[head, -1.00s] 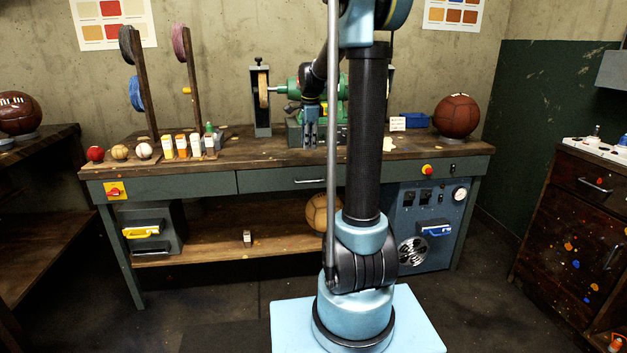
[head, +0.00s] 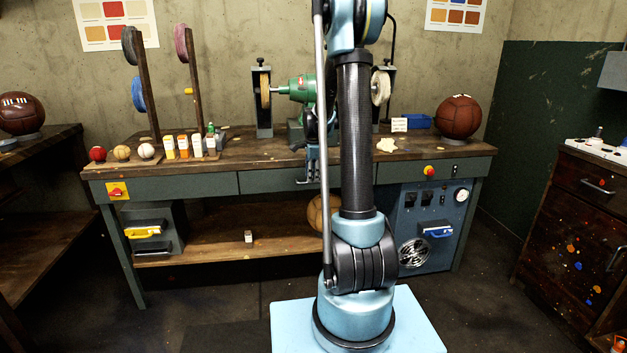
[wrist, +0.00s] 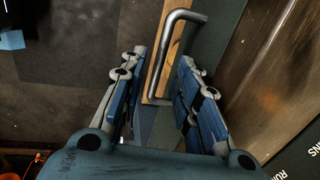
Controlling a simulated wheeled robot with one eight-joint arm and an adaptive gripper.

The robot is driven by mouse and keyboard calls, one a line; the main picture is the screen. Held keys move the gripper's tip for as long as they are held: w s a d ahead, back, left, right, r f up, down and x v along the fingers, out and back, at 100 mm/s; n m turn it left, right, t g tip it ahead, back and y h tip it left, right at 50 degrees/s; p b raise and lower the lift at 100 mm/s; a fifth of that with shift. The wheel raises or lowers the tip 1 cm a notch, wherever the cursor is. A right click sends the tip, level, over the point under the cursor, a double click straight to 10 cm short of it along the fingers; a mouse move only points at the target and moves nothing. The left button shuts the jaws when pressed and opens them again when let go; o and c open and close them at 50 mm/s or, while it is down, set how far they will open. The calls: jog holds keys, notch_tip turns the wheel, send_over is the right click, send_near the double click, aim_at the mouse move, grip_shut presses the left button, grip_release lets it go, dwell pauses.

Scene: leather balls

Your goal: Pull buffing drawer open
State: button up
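The buffing drawer (head: 265,182) is the grey-green middle drawer under the bench top, below the green buffing machine (head: 297,88). Its front looks flush with the bench. Its metal bar handle (wrist: 172,22) shows in the wrist view, with one bent end near the top. My gripper (head: 309,172) is at the drawer front in the head view and hides most of the handle there. In the wrist view my gripper (wrist: 163,65) is open, with the handle between its spread fingers. I see gaps on both sides of the bar; contact is not visible.
The wooden bench top (head: 240,157) overhangs just above the drawer. A lower shelf (head: 205,240) holds a tan ball (head: 318,212) and a small box. A blue control panel (head: 425,225) is at the right.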

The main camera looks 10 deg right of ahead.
jog(key=shift+w+f, duration=0.15)
jog(key=shift+f, duration=0.85)
jog(key=shift+c, duration=0.2)
grip_shut()
jog(key=shift+d, duration=0.35)
jog(key=s+a, duration=0.1)
jog(key=s, duration=2.3)
jog(key=shift+s, duration=0.15)
